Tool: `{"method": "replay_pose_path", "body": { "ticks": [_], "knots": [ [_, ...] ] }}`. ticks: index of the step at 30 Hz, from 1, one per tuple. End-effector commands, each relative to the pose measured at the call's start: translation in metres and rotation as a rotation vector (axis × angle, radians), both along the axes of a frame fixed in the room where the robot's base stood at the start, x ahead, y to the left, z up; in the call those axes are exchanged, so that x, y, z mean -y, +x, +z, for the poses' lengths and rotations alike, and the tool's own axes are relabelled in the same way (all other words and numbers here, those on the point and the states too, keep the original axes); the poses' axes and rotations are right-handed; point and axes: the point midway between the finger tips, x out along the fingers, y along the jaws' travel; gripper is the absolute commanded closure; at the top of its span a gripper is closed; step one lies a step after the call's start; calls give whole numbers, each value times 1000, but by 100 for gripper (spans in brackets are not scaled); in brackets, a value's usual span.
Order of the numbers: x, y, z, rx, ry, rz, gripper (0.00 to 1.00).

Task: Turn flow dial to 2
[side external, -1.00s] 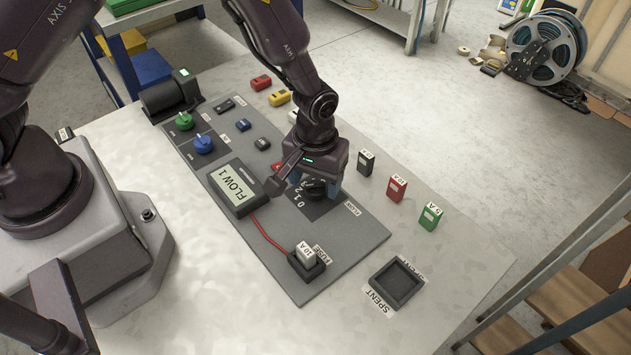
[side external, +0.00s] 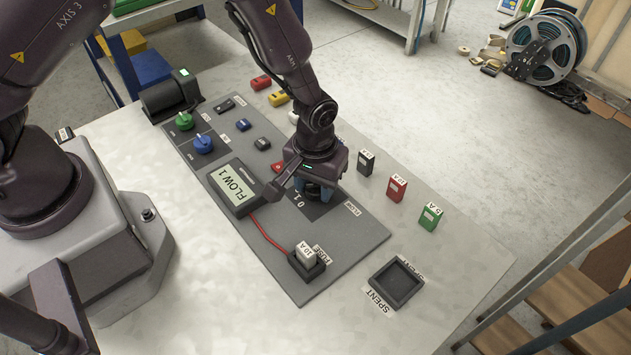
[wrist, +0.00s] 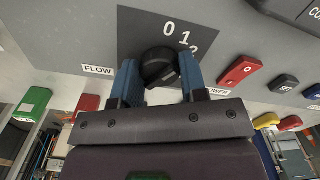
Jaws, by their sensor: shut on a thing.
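The black flow dial (wrist: 158,66) sits on a dark plate marked 0, 1 and a partly hidden number in the wrist view. My gripper (wrist: 158,80) has its two blue fingers on either side of the dial, shut on it. In the side external view my gripper (side external: 318,187) is down over the dial and hides most of it. The display (side external: 237,187) reads FLOW 1. Which number the dial points at cannot be told.
A fuse marked 10 A (side external: 305,252) stands in its holder, joined to the display by a red wire. Black, red (side external: 396,187) and green (side external: 430,216) fuses stand to the right. The empty SPENT tray (side external: 397,284) lies at front right. Green (side external: 184,121) and blue knobs are at the panel's far end.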

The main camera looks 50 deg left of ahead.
Motion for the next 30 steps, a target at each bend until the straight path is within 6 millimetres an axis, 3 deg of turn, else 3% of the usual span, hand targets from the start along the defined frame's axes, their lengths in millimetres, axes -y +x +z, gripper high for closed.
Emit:
{"method": "replay_pose_path", "body": {
  "ticks": [18,30],
  "knots": [
    [0,0,1,-1,0,-378,84],
    [0,0,1,-1,0,-488,84]
  ]
}}
